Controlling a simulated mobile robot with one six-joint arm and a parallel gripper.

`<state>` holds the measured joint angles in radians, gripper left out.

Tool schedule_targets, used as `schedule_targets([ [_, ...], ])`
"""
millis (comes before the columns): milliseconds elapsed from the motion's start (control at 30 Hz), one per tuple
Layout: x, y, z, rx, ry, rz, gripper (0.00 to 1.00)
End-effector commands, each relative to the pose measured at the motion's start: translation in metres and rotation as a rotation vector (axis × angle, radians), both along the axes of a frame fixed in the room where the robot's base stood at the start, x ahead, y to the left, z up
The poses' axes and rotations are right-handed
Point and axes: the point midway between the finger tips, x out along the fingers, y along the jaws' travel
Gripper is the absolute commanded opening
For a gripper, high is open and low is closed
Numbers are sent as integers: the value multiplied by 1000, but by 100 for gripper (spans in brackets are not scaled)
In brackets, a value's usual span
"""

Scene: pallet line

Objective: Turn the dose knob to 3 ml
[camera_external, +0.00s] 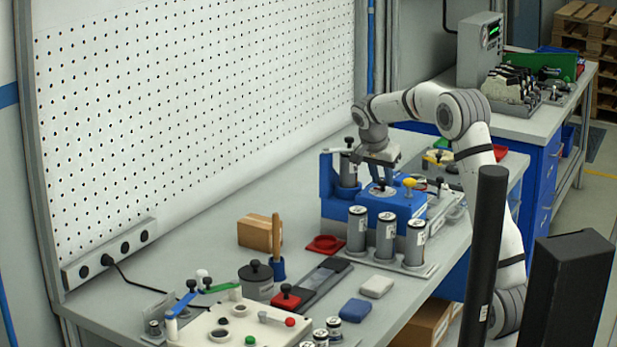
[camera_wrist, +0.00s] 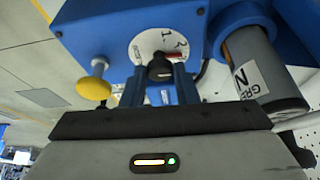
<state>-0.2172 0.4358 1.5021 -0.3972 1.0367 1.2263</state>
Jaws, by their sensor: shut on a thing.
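The blue dosing machine (camera_external: 342,207) stands on the bench toward the back, and its blue body (camera_wrist: 112,30) fills the top of the wrist view. A white round dial (camera_wrist: 140,50) on it shows a 1 and a 2; other marks are hidden or too small to read. The black dose knob (camera_wrist: 160,69) sits at the dial's centre. My gripper (camera_wrist: 160,82) has its two fingers closed on the knob from either side. In the external view my gripper (camera_external: 382,174) points down at the machine. I cannot tell the knob's exact setting.
A yellow push button (camera_wrist: 93,87) sticks out beside the dial. A grey labelled canister (camera_wrist: 258,70) stands on the dial's other side. Several grey canisters (camera_external: 387,236) stand in front of the machine. A wooden block (camera_external: 256,233) and a red tray (camera_external: 325,244) lie to the left.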

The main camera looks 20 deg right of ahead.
Motion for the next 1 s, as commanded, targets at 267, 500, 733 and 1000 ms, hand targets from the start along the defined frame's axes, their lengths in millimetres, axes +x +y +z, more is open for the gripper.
schedule_targets([
  [267, 2, 2, 0, 0, 0, -199, 4],
  [500, 3, 2, 0, 1, -2, -302, 4],
  [733, 3, 2, 0, 1, -2, -341, 4],
  [1000, 3, 2, 0, 2, -1, -345, 4],
])
